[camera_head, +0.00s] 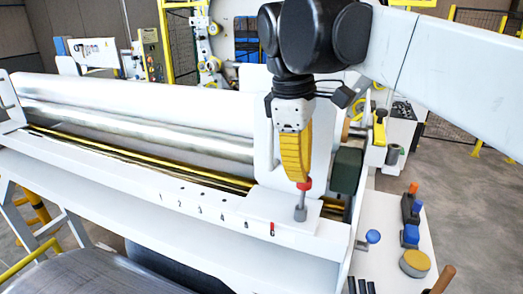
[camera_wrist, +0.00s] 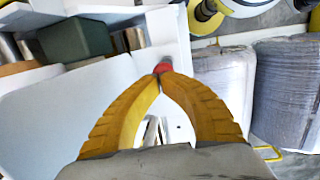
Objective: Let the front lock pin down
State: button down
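The front lock pin has a red knob (camera_head: 304,185) above a grey shaft and collar (camera_head: 300,211). It stands upright on a white block (camera_head: 262,207) near the right end of the machine's front rail. My gripper (camera_head: 304,179) points down above it, its yellow fingers closed around the knob. In the wrist view the fingertips (camera_wrist: 163,72) come together at the red knob (camera_wrist: 162,67). A length of grey shaft shows between the knob and the collar. The lower end of the pin inside the block is hidden.
The white front rail (camera_head: 130,185) has a row of numbers, with a red mark near the pin. Long shiny rollers (camera_head: 150,125) run behind it. A dark green box (camera_head: 346,170) is close right of the pin. A side shelf (camera_head: 385,235) holds several small tools.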

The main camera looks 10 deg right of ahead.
notch_tip(320, 180, up, 14)
jog(key=a+p, duration=0.2)
dwell(0.6)
jog(key=shift+s+a, duration=0.1)
